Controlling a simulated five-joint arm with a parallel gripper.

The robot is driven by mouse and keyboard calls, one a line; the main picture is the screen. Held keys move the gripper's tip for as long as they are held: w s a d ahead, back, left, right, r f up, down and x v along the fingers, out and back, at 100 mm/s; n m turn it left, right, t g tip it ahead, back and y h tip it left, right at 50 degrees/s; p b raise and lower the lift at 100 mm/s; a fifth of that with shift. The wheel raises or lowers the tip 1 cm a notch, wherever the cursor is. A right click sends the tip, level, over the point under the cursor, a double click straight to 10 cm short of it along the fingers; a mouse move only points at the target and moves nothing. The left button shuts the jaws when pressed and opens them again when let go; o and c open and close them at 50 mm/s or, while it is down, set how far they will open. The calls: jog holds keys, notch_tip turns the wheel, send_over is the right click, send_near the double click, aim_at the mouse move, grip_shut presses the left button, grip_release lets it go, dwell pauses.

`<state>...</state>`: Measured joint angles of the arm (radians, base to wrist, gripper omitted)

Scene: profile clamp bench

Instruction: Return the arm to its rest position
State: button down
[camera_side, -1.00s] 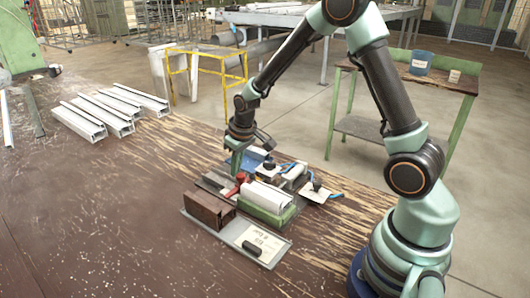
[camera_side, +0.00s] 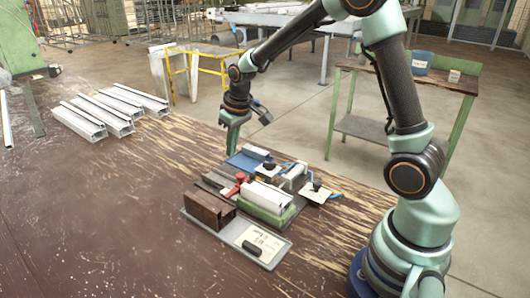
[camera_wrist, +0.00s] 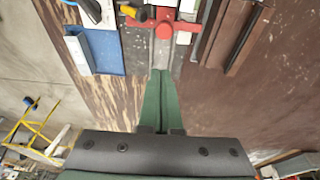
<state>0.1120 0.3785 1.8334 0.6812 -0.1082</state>
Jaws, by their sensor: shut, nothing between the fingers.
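My gripper (camera_side: 233,149) is raised above the wooden bench, just behind the clamp fixture and clear of it. Its green fingers are together with nothing between them, as the wrist view (camera_wrist: 160,76) shows. The fixture holds a white profile (camera_side: 266,196) on a green block (camera_side: 266,215). A red clamp handle (camera_side: 234,186) sits at its left side and also shows at the top of the wrist view (camera_wrist: 164,28). A blue plate (camera_side: 243,161) lies at the back of the fixture.
Several white profiles (camera_side: 112,112) lie at the bench's back left. A brown block (camera_side: 208,210) and a grey plate with a label (camera_side: 266,243) are at the fixture's front.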

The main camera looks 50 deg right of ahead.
jog(key=s+a+r+t, duration=0.1)
jog(key=s+a+r, duration=0.1)
jog(key=s+r, duration=0.4)
jog(key=s+a+r+t, duration=0.1)
jog(key=s+a+r, duration=0.2)
jog(key=s, duration=0.9)
notch_tip(320, 180, up, 3)
jog(key=shift+r+t, duration=0.2)
jog(key=shift+t, duration=0.2)
